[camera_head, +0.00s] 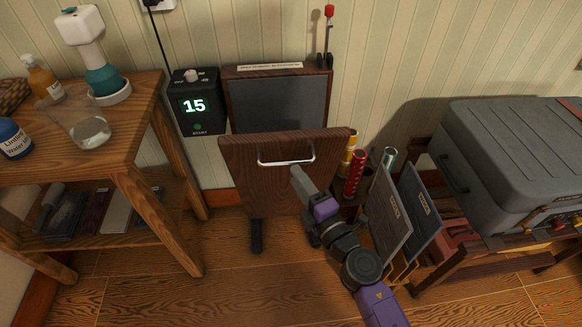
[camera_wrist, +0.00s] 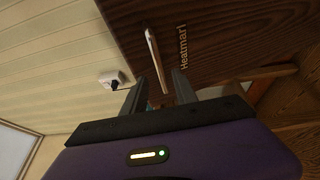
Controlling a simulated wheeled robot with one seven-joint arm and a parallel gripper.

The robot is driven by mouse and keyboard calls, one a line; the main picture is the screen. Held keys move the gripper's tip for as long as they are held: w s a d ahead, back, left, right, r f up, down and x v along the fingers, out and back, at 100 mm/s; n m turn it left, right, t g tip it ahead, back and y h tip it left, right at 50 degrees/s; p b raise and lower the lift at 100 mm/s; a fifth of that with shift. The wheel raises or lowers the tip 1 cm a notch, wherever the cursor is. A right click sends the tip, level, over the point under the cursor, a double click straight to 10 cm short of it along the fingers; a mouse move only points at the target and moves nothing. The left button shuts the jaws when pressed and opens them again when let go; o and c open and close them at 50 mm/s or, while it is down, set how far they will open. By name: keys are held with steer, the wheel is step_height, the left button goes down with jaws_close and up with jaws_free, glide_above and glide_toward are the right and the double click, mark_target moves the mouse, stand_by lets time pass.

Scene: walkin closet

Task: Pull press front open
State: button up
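The press front (camera_head: 245,150) is a dark wooden panel with a silver bar handle (camera_head: 286,161). It stands out from the press (camera_head: 278,98), leaving the dark grey plate behind it exposed. In the wrist view the front (camera_wrist: 215,25) shows the lettering "Heatmarl", partly cut off, and the handle (camera_wrist: 154,55) edge-on. My gripper (camera_head: 297,172) is at the front's face, just below the handle's middle. In the wrist view my gripper's two fingers (camera_wrist: 160,88) are apart, with the near end of the handle between them. I cannot tell whether they touch it.
A black timer box (camera_head: 195,103) reading 15 is at the press's left. A wooden table (camera_head: 130,125) with bottles and a glass beaker stands further left. Red and yellow cylinders (camera_head: 354,174), leaning panels (camera_head: 388,215) and a grey-lidded machine (camera_head: 510,150) crowd the right. Floor in front is clear.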

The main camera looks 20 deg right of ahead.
steer(key=shift+w+a+r, duration=0.1)
steer(key=shift+w+a, duration=0.1)
steer(key=shift+w, duration=1.8)
steer(key=shift+c, duration=0.4)
jaws_close()
